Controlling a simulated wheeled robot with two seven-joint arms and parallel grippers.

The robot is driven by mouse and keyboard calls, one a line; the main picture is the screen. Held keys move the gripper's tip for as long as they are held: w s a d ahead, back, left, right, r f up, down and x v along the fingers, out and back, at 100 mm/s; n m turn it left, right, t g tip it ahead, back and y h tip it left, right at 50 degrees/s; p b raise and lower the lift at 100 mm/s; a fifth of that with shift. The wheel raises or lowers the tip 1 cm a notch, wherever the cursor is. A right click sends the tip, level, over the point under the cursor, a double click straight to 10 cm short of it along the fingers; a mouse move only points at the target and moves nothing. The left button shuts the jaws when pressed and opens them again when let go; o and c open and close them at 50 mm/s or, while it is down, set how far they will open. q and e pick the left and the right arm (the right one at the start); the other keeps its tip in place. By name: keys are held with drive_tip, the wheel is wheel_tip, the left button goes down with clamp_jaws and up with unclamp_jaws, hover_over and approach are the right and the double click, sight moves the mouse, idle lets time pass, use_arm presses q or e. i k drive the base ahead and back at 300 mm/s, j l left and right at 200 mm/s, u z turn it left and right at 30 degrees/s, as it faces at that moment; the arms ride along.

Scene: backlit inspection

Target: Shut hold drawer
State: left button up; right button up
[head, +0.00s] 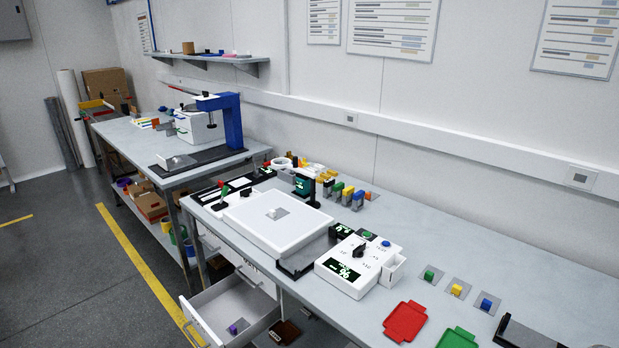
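A pale grey drawer (229,303) stands pulled out from under the front of the near workbench, at the lower left. Its front panel (200,325) faces the aisle. The bottom of the drawer is partly cut off by the picture edge. I cannot read any label on it. Neither of my grippers is in view.
The near workbench (540,300) carries a white light panel (250,222), a white control box (345,270), red (405,321) and green (457,339) trays and several small blocks. A dark brown object (284,332) is right of the drawer. The aisle floor (60,270) at left is clear.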

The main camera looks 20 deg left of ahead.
sight(211, 311)
drive_tip(key=u, duration=1.5)
